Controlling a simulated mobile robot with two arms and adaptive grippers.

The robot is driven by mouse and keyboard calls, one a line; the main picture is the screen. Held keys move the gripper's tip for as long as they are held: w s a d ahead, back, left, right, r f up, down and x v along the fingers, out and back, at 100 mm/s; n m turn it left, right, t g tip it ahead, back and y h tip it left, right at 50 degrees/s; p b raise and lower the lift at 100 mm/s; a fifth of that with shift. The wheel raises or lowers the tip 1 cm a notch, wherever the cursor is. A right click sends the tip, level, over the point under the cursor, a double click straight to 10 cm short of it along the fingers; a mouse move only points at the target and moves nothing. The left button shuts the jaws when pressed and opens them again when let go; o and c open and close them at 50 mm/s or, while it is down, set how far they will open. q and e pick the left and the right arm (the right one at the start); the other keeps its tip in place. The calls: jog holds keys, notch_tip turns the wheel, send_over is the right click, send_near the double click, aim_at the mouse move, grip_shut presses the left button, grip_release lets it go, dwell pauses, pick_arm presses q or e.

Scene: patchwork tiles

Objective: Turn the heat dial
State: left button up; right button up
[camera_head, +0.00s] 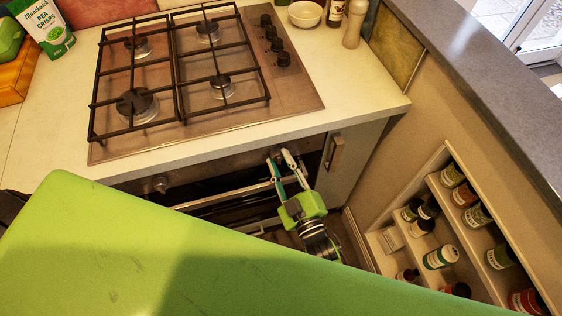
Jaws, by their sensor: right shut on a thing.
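My right gripper (282,166) reaches up to the oven front, just below the counter edge, at the right end of the control panel. Its fingers are shut on a small dial (275,155), mostly hidden between the fingertips. Another round dial (160,184) shows on the left part of the same oven panel (215,163). Which of the two is the heat dial I cannot tell from markings. My left gripper is not in view.
The gas hob (205,75) with several black knobs sits on the counter above. A cabinet handle (335,152) is just right of my gripper. A shelf of jars (440,257) stands at the right. A bowl (305,13) and bottles stand at the back.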

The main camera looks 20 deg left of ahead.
jog(key=shift+f, duration=0.1)
jog(key=o, duration=1.1)
jog(key=v, duration=1.2)
